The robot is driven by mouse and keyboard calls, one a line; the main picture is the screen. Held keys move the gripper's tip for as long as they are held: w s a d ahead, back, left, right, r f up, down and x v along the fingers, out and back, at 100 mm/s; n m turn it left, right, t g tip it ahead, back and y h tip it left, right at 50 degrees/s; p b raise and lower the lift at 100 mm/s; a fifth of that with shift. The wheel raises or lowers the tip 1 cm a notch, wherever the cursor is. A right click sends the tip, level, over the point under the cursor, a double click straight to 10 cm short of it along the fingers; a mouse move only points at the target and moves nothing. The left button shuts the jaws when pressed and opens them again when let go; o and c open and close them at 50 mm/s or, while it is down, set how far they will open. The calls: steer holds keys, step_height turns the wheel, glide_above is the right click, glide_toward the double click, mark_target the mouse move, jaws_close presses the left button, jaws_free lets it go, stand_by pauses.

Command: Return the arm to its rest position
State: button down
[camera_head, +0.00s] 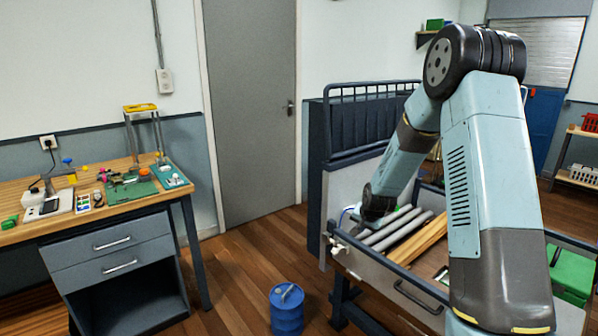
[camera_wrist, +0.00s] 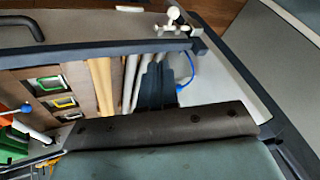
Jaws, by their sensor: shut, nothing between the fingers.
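My arm (camera_head: 405,160) rises at the right of the head view, bends at a black elbow joint and reaches down over a wheeled-looking cart (camera_head: 400,275). Its dark lower end is over the cart's left part. In the wrist view a teal and dark part, seemingly of my own arm, fills the bottom. I see nothing held.
The cart holds grey tubes (camera_head: 395,230) and wooden strips (camera_head: 420,238). A white fitting (camera_wrist: 172,20) sits on its rim, near a blue cord (camera_wrist: 190,68). A blue drum (camera_head: 286,310) stands on the floor. A workbench (camera_head: 95,215) is at left; floor lies between.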

steer(key=s+r+n, duration=0.3)
steer(key=s+r, duration=1.6)
steer(key=r, duration=0.5)
steer(key=s+r+n, duration=0.1)
steer(key=s+r, duration=0.2)
steer(key=s, duration=0.9)
steer(key=s+r+n+g, duration=0.1)
steer(key=s+r+n, duration=0.1)
steer(key=s, duration=0.9)
steer(key=shift+s+r+h, duration=0.4)
steer(key=shift+r, duration=0.25)
steer(key=c, duration=1.9)
jaws_free()
